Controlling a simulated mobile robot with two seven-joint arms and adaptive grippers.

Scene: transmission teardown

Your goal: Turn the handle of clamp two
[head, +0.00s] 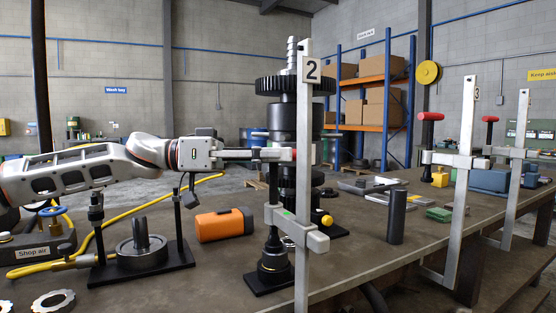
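Clamp two (305,185) is a tall upright silver bar with a "2" plate near its top, standing at the table's front. Its silver sliding arm (297,232) sits low on the bar. A small red piece, apparently the end of its handle (294,154), shows beside the bar in the head view. My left gripper (276,154) reaches in level from the left, its dark fingers at the red piece. The fingers overlap dark parts there, so their opening and any grip are unclear. Most of the handle is hidden. My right gripper is not in view.
A dark geared shaft assembly (290,115) stands just behind clamp two. An orange-and-black object (224,225) and a black stand with a disc (140,256) lie to the left. A dark cylinder (396,217) stands to the right. Clamp three (466,170) and another clamp (516,165) stand farther right.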

